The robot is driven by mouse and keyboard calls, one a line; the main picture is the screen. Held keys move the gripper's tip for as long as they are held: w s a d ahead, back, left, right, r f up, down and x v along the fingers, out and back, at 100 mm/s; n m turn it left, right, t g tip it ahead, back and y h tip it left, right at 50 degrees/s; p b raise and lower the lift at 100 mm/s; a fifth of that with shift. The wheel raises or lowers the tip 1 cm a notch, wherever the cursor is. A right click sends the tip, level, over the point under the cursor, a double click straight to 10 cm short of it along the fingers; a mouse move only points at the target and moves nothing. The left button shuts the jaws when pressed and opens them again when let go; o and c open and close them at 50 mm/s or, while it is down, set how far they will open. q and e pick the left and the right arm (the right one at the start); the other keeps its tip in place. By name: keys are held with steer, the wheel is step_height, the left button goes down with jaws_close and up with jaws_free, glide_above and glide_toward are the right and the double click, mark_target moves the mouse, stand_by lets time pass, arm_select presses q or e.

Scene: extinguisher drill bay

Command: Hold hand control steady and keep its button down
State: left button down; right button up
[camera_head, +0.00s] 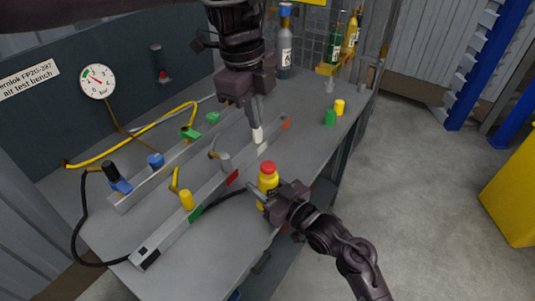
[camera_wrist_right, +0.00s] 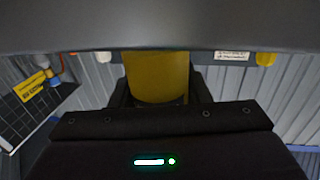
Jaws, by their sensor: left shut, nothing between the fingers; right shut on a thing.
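The hand control (camera_head: 268,182) is a yellow upright body with a red button (camera_head: 268,167) on top, near the front edge of the bench. My right gripper (camera_head: 262,194) is shut on it from the right. In the right wrist view its yellow body (camera_wrist_right: 157,78) fills the space between the dark fingers. My left gripper (camera_head: 257,134) is shut and empty, pointing down with pale fingertips. In the picture its tips are above and slightly left of the red button, apart from it. I cannot tell whether the button is pressed in.
The grey bench (camera_head: 240,220) carries rails with coloured valves and a yellow hose (camera_head: 135,133). A round gauge (camera_head: 98,82) is on the back panel. Green (camera_head: 330,117) and yellow (camera_head: 339,107) small pieces stand at the right. Bottles stand at the back.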

mark_target(268, 165)
arm_select(q)
steer(key=r+n, duration=0.1)
steer(key=n, duration=0.5)
steer(key=d+r+n+y, duration=0.1)
steer(key=n, duration=0.5)
steer(key=d+r+n, duration=0.1)
steer(key=n, duration=0.4)
steer(key=shift+s+d+r+n, duration=0.1)
steer(key=shift+n, duration=0.3)
step_height(268, 165, down, 14)
steer(key=shift+d+f, duration=0.1)
